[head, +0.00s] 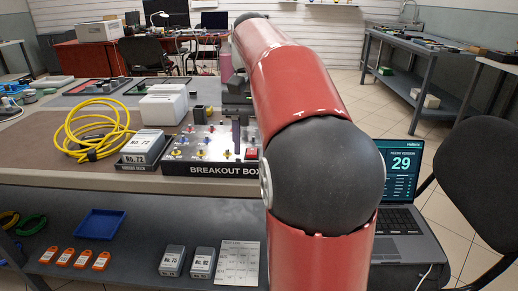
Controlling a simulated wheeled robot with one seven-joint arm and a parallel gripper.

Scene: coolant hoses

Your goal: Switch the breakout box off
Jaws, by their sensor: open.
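The breakout box (212,170) stands at the front edge of the bench, its name on the dark front face. Its light top panel carries several coloured sockets and posts. A small red switch (251,154) sits near the panel's right side; its on or off position is too small to tell. My gripper (237,136) is dark and points down over the rear right part of the box, left of my red arm. It is open, with nothing seen between the fingers. My arm hides the box's right end, and I cannot tell whether the fingers touch the panel.
A yellow coiled hose (88,130) and a block marked No. 72 in a dark tray (134,166) lie left of the box. White boxes (163,108) stand behind. A lower shelf holds a blue tray (94,223) and orange tags (83,258). A laptop (401,218) stands right.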

